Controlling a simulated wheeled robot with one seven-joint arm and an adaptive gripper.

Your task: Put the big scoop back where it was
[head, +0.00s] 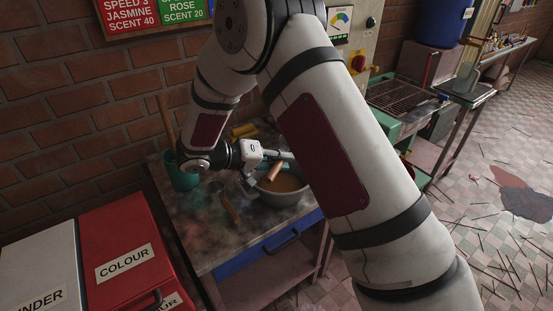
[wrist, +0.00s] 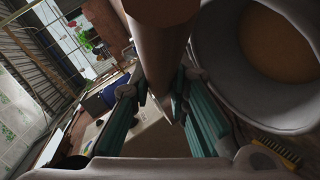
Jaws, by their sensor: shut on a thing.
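My gripper (head: 270,168) is above the near-left part of a grey bowl (head: 287,200) holding brown powder. It is shut on a brown wooden cylinder, apparently the handle of the big scoop (head: 273,178), which slants over the bowl. In the wrist view the scoop's handle (wrist: 158,38) runs between the teal-padded fingers (wrist: 165,98). The scoop's head cannot be made out. The bowl (wrist: 238,95) is beside the handle at upper right in the wrist view. I cannot tell if the scoop touches the bowl or powder.
A smaller brown wooden piece (head: 230,210) lies on the stained worktable (head: 203,238), left of the bowl. A teal pot (head: 184,179) with a tall wooden stick stands at the back left. Yellow pieces (head: 243,130) lie near the wall. Red COLOUR bin (head: 125,235) stands at front left.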

